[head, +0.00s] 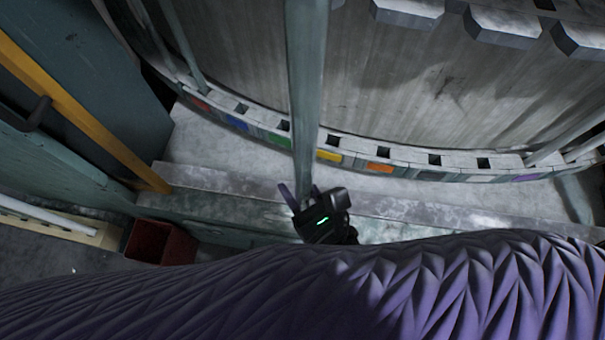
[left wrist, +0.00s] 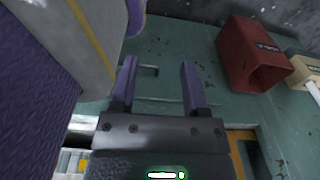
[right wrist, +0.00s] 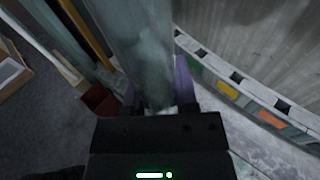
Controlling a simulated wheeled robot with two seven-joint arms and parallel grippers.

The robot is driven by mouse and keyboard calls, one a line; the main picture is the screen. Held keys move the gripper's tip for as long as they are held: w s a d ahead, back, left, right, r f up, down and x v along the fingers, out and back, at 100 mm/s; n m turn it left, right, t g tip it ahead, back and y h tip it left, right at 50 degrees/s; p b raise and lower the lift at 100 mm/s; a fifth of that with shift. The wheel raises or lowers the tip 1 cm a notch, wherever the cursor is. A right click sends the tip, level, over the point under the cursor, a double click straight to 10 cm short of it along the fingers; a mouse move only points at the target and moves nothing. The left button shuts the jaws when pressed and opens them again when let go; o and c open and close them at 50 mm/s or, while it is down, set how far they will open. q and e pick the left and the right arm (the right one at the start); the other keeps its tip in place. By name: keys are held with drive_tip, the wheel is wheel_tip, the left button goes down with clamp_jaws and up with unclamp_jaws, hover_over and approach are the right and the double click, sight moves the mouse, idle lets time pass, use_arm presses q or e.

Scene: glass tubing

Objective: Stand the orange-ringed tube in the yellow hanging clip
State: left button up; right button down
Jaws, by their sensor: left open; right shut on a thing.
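A long clear glass tube (head: 306,90) stands nearly upright in the middle of the head view, its upper end beyond the frame. I see no orange ring on its visible part. My right gripper (head: 308,203) is shut on it low down; the right wrist view shows the tube (right wrist: 146,50) between the fingers (right wrist: 156,88). A yellow marker (head: 329,156) sits on the curved rack rail just right of the tube. It also shows in the right wrist view (right wrist: 228,91). I cannot make out a yellow clip. My left gripper (left wrist: 158,80) is open and empty.
The curved rail (head: 456,160) carries square holes and coloured markers, including green (head: 278,141) and orange (head: 379,167). Grey blocks (head: 407,12) jut out above. Other tubes (head: 182,45) stand at left and right. A red bin (head: 160,242) is lower left.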

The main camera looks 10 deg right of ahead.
drive_tip(key=shift+d+r, duration=0.1)
drive_tip(key=shift+d, duration=0.05)
drive_tip(key=w+d+b, duration=0.1)
drive_tip(key=w+d, duration=0.4)
drive_tip(key=w, duration=0.7)
drive_tip(key=w+d+b, duration=0.1)
drive_tip(key=w+d, duration=0.4)
drive_tip(key=w, duration=0.6)
use_arm(q)
wheel_tip(320, 180, down, 8)
drive_tip(key=a+b, duration=0.1)
drive_tip(key=b, duration=0.5)
drive_tip(key=shift+s+f, duration=0.25)
drive_tip(key=shift+s, duration=0.15)
use_arm(e)
wheel_tip(320, 180, down, 7)
drive_tip(key=shift+w+d, duration=0.15)
drive_tip(key=shift+w, duration=0.2)
